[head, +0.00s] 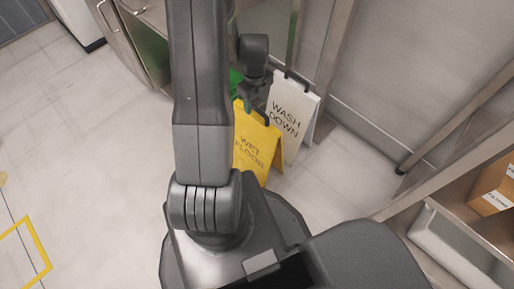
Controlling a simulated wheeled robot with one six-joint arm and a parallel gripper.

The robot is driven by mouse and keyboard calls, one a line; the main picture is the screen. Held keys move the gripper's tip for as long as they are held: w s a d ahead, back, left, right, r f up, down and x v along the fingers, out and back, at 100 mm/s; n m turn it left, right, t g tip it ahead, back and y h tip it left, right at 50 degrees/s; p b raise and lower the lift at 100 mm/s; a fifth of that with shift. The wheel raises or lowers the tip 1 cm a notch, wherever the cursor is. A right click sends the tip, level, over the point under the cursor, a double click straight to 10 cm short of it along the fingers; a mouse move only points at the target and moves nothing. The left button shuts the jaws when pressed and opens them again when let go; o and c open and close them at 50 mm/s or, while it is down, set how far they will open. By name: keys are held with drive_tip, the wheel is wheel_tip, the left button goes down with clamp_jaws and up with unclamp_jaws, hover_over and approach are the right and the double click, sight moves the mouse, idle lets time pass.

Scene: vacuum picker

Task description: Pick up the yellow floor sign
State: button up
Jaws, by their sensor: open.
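The yellow floor sign (257,146), lettered "WET FLOOR", stands upright as an A-frame on the floor, right of my arm's big link. Dark clips show on its top edge, and its left edge lies close to the link. My gripper (256,93) is open, just above and behind the sign's top edge as seen here. Its fingertips are small, dark and partly hidden, so I cannot tell whether they touch the sign. No sign is visibly held.
A white sign (291,116) lettered "WASH DOWN" stands close at the yellow sign's right. A green object (235,83) shows partly behind my arm. Shelving with a cardboard box (495,190) is at the right. Cabinets stand at the back.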

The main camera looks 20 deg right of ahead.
sight(257, 116)
wheel_tip(257, 116, down, 3)
wheel_tip(257, 116, down, 5)
drive_tip(key=b, duration=0.2)
drive_tip(key=shift+d+f+b, duration=0.15)
drive_tip(key=shift+b, duration=0.2)
clamp_jaws()
idle(1.2)
